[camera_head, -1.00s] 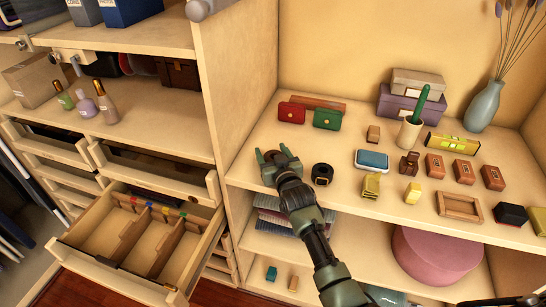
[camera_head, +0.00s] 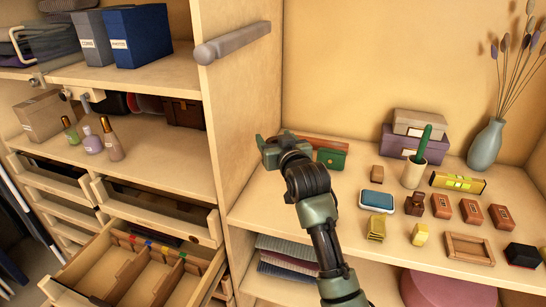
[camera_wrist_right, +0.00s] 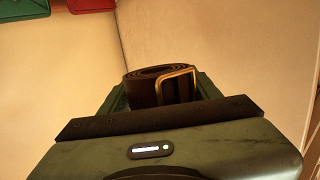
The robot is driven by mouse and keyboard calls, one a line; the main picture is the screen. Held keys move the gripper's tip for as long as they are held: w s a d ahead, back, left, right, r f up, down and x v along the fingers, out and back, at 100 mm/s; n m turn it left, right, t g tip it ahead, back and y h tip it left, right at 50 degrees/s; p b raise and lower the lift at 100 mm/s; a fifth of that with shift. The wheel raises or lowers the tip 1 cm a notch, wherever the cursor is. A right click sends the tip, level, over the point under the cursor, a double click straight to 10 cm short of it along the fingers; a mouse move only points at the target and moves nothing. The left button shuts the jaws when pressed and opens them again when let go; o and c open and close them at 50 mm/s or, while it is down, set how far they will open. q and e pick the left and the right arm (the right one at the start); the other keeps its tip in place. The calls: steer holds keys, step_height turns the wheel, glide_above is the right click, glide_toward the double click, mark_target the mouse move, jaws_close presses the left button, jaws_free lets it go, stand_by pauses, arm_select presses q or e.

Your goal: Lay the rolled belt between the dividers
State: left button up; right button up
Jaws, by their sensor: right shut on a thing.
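The rolled belt (camera_wrist_right: 146,88) is a dark brown coil with a gold buckle. It shows in the right wrist view, between the fingers of my right gripper (camera_wrist_right: 160,95). In the head view my right gripper (camera_head: 273,146) is above the shelf at its left side, and the belt is hidden behind it. The open drawer (camera_head: 211,274) is at the lower left, below and left of the gripper. Brown dividers (camera_head: 170,284) stand in it, with coloured tabs along the back. My left gripper is not in view.
An upright panel (camera_head: 240,110) stands between gripper and drawer side. A red purse and a green purse (camera_head: 331,158) lie just right of the gripper. A blue case (camera_head: 377,201), several small boxes, a pen cup (camera_head: 414,172) and a vase (camera_head: 486,146) fill the right shelf.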

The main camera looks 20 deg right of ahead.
steer(key=shift+s+r, duration=0.15)
steer(key=shift+r, duration=0.1)
steer(key=s+f, duration=0.4)
steer(key=s, duration=0.9)
steer(key=s+a+f, duration=0.1)
steer(key=s+f, duration=0.3)
steer(key=s, duration=0.9)
steer(key=shift+f, duration=0.4)
steer(key=shift+w, duration=0.1)
